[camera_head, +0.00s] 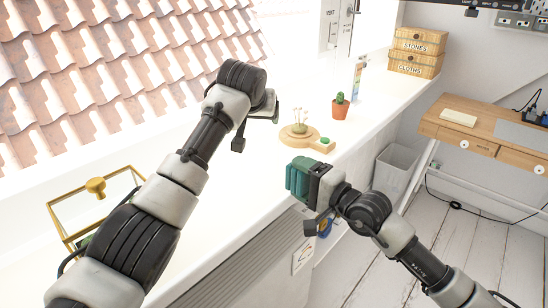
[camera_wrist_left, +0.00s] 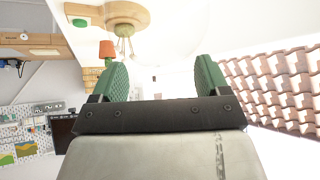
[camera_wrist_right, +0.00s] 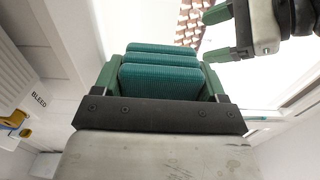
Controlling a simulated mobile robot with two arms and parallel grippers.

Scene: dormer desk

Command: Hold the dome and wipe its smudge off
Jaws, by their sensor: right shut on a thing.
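A round wooden base (camera_head: 291,142) with pale stalks (camera_head: 301,117) stands on the white sill; it also shows at the top of the left wrist view (camera_wrist_left: 140,14). My left gripper (camera_head: 262,122) is left of the base. Its green fingers (camera_wrist_left: 160,78) are wide apart in the left wrist view, with no solid thing seen between them. My right gripper (camera_head: 304,181) is shut on a teal ribbed pad (camera_wrist_right: 160,82), in front of the base near the sill's front edge.
A cactus in an orange pot (camera_head: 340,110) stands beyond the base. Wooden boxes (camera_head: 415,52) are stacked at the far end. A brass-framed glass case (camera_head: 62,222) is at the left. A grey bin (camera_head: 394,170) stands on the floor. The sill around the base is mostly clear.

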